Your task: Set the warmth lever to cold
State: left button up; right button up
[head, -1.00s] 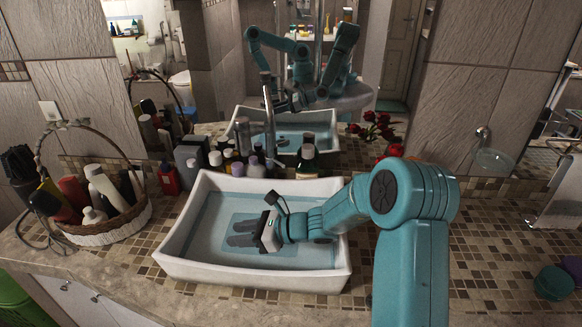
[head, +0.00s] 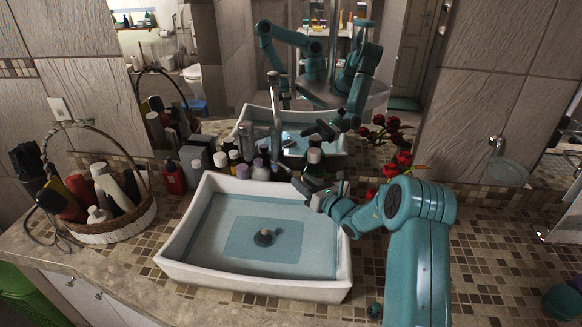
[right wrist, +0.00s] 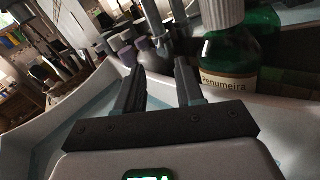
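A tall metal tap (head: 275,125) stands upright behind the white basin (head: 190,268). Its slim top may be the warmth lever, but it is too small to tell which way that is set. My right gripper (head: 291,178) is over the basin's back right corner, to the right of the tap and apart from it. In the right wrist view its two dark fingers (right wrist: 160,88) are spread with nothing between them. The tap's metal column (right wrist: 155,22) shows beyond the fingertips there. My left gripper is not directly in view.
Several bottles crowd the basin's back edge; a green bottle (right wrist: 232,62) is close beside the right fingers. A wicker basket (head: 110,230) stands left, red roses (head: 397,163) right. A dark drain plug (head: 264,237) sits in the basin. A mirror fills the back.

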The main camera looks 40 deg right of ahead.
aim_at(284, 167)
jog(key=w, duration=0.2)
jog(key=w+p, duration=0.1)
jog(key=w, duration=0.4)
jog(key=shift+d, duration=0.3)
grip_shut()
jog(key=shift+d, duration=0.1)
dwell(0.9)
